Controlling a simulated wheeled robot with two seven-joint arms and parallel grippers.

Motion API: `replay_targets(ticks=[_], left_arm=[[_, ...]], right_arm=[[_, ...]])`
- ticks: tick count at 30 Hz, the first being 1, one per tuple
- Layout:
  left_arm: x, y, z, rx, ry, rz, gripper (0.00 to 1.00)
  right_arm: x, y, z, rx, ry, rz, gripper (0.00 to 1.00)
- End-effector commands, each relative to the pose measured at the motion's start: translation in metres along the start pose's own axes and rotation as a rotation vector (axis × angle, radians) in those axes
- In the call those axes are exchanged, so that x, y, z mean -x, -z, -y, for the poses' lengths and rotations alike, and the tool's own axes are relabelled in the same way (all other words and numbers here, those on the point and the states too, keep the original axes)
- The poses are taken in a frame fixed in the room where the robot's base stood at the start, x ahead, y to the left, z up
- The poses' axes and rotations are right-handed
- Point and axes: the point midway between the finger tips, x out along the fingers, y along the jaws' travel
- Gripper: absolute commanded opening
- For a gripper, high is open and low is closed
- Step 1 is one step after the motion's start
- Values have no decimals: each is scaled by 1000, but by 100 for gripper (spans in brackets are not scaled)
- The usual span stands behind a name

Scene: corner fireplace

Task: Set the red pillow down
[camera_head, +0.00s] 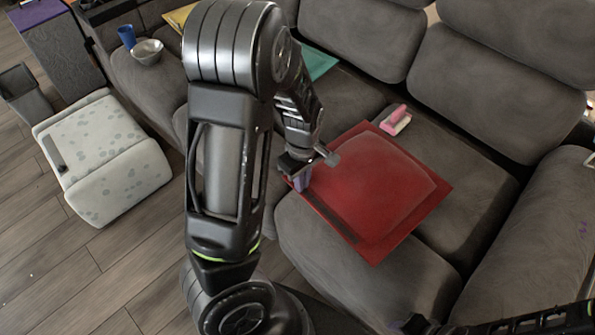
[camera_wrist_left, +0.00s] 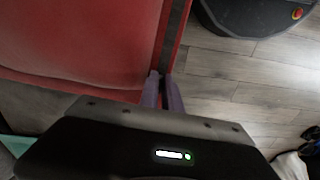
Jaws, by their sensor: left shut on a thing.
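The red pillow (camera_head: 375,185) is a flat square with a raised middle and a wide rim. It lies level over the front of the grey sofa seat (camera_head: 335,255); whether its whole underside touches the seat is hard to tell. My left gripper (camera_head: 302,182) is shut on the pillow's left edge. In the left wrist view the purple fingers (camera_wrist_left: 161,88) pinch the rim of the red pillow (camera_wrist_left: 85,40). Part of my right arm shows at the bottom right, with its gripper (camera_head: 398,326) mostly cut off by the frame edge.
A pink and white item (camera_head: 396,120) lies on the seat just behind the pillow. A teal sheet (camera_head: 318,62), a bowl (camera_head: 148,51) and a blue cup (camera_head: 127,37) are further left on the sofa. A spotted pale ottoman (camera_head: 103,155) stands on the wooden floor.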

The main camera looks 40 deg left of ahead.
Motion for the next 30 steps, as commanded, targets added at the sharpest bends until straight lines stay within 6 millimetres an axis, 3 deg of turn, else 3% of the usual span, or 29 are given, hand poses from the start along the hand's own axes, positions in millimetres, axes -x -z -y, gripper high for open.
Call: replay_targets(ticks=[5, 8, 11, 15, 21, 25, 30], left_arm=[[11, -3, -2, -164, -6, 0, 0], [28, -7, -13, -351, -8, 1, 0], [62, -15, -37, -607, -11, -2, 0], [124, -34, -79, -950, -7, -7, 0], [205, -75, -129, -1267, -3, -6, 0], [235, -98, -146, -1358, -2, -2, 0], [247, -111, -153, -1393, -1, 0, 0]], right_arm=[[2, 0, 1, -1, 0, 0, 30], [5, 0, 2, -1, 0, 0, 30], [13, 0, 5, -2, 0, 0, 30], [28, 0, 11, -3, 1, 1, 30], [48, 0, 19, -3, 1, 1, 30], [57, 0, 23, -3, 1, 1, 30], [60, 0, 24, -3, 1, 1, 30]])
